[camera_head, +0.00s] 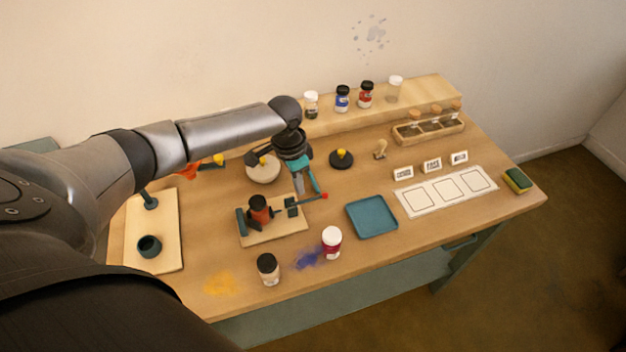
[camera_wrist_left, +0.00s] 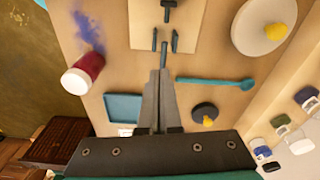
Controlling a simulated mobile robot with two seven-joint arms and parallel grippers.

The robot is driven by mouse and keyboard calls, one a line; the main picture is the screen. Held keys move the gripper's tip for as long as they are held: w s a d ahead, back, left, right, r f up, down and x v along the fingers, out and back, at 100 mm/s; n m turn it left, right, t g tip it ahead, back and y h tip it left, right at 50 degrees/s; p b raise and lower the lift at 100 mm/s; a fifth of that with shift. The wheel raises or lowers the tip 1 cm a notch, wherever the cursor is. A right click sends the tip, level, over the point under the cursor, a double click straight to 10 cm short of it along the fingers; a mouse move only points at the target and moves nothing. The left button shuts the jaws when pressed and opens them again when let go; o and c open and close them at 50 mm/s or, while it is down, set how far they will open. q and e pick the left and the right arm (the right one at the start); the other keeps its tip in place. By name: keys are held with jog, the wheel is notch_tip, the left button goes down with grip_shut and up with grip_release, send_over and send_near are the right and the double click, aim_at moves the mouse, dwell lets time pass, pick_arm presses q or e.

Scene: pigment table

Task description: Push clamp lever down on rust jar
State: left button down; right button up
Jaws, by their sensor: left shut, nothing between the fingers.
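The rust jar (camera_head: 259,210), orange-brown with a dark top, stands on the pale clamp board (camera_head: 285,227) between teal blocks. A thin lever with a red tip (camera_head: 324,196) extends to the right from the clamp; I cannot tell its exact angle. My left gripper (camera_head: 299,186) points down just behind and right of the jar, near the lever. Its fingers are shut and empty. In the left wrist view, the fingers (camera_wrist_left: 160,100) point toward the board (camera_wrist_left: 190,20), where small dark teal clamp parts show. The jar is not clearly visible there. My right gripper is not in view.
A teal tray (camera_head: 372,216) lies right of the clamp. A red jar with white cap (camera_head: 332,242) and a dark-capped jar (camera_head: 268,268) stand in front. A pale round dish (camera_head: 264,168) and a dark disc (camera_head: 341,159) are behind.

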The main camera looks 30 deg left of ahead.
pick_arm(q)
notch_tip(320, 180, up, 14)
jog(key=s+p, duration=0.1)
jog(key=shift+s+a, duration=0.15)
jog(key=shift+a, duration=0.2)
